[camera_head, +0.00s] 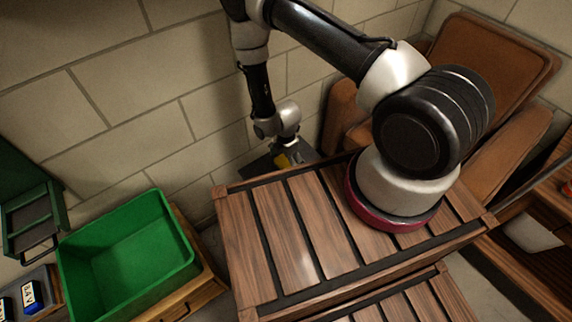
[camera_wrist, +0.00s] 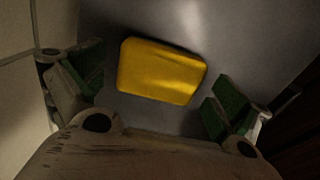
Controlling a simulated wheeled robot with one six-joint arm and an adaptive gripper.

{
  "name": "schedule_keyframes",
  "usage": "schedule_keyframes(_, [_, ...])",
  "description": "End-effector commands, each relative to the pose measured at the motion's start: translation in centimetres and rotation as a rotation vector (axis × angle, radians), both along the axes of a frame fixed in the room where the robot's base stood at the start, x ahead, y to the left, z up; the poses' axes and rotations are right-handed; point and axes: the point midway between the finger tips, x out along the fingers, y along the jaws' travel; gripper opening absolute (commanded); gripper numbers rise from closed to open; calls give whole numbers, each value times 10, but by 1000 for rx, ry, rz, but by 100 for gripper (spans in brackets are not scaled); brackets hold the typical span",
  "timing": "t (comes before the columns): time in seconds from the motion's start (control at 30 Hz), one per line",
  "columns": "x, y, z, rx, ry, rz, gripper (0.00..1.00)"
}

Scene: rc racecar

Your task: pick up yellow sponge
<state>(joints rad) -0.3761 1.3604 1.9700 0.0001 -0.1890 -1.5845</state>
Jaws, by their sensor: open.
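The yellow sponge (camera_wrist: 161,71) is a rounded rectangular block lying on a grey surface (camera_wrist: 240,25) in the wrist view. It is slightly tilted in the picture. My gripper (camera_wrist: 153,98) is open, with one green-padded finger to the left of the sponge and one to the right. Clear gaps show between the sponge and both fingers, so I see no contact. In the head view a small yellow patch of the sponge (camera_head: 283,160) shows below my gripper, behind the wooden slatted top; the arm's end hides most of it.
A slatted wooden crate top (camera_head: 320,220) stands in front. A green bin (camera_head: 130,258) is at the left. A block wall (camera_head: 130,100) rises close behind my gripper. Brown padded panels (camera_head: 490,60) lean at the right. A dark edge borders the wrist view's right side.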

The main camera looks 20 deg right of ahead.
Motion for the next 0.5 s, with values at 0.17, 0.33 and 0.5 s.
schedule_keyframes(0.17, [0, 0, -11, 0, 0, -1, 100])
schedule_keyframes(0.33, [0, 0, -11, 0, 0, -1, 98])
schedule_keyframes(0.5, [0, 0, -11, 0, 0, -1, 67])
